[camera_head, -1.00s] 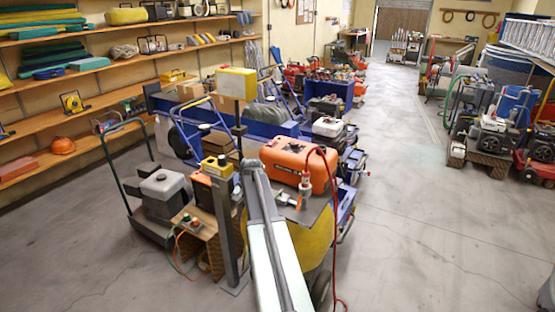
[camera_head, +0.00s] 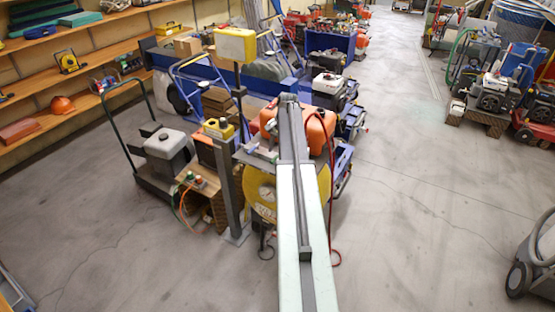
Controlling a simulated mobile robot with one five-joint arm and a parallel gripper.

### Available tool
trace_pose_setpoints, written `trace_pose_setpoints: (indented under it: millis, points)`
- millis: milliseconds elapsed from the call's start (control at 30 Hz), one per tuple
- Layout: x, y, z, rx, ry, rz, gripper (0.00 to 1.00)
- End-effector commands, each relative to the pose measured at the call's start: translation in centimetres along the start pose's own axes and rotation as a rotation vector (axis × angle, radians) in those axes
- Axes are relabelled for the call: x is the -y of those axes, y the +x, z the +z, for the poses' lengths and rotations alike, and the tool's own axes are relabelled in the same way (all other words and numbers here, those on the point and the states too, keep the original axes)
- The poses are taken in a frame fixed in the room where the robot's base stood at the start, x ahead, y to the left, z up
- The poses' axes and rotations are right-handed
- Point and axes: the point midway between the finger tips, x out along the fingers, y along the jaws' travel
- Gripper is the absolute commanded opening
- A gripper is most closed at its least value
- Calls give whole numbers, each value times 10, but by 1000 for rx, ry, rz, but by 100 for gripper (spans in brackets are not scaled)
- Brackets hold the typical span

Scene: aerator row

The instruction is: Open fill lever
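An orange tank (camera_head: 321,128) stands on a machine in the middle of the head view, with a red hose (camera_head: 331,180) on its right side. My arm rises from the bottom edge and crosses in front of the tank, covering its middle. I cannot make out a fill lever; the fitting in front of the tank is hidden behind my arm. A small grey part (camera_head: 262,157) shows left of my arm, too small to identify. My gripper is not visible beyond the arm's far end.
A grey post with a yellow box (camera_head: 236,45) stands left of my arm. A yellow round body with a dial (camera_head: 264,193) sits below the tank. A grey engine cart (camera_head: 166,148) is further left. The floor (camera_head: 440,235) at right is open, with a grey machine (camera_head: 533,260) at the edge.

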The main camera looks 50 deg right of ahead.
Motion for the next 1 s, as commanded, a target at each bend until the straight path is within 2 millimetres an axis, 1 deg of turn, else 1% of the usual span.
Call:
trace_pose_setpoints:
  millis: [33, 133, 233, 433, 467, 500, 567, 600, 1000]
  points:
    - [-1, 19, 0, 0, -1, 0, 36]
    - [-1, 31, 0, 0, -1, 0, 36]
    - [0, 35, 0, 0, -1, 0, 36]
    - [1, 32, 0, 0, -2, 0, 36]
    - [1, 32, 0, 0, -2, 0, 33]
    - [1, 32, 0, 0, -2, 0, 22]
    - [1, 32, 1, 0, -2, 0, 5]
    - [1, 32, 1, 0, -2, 0, 0]
    - [3, 32, 1, -1, -4, -3, 0]
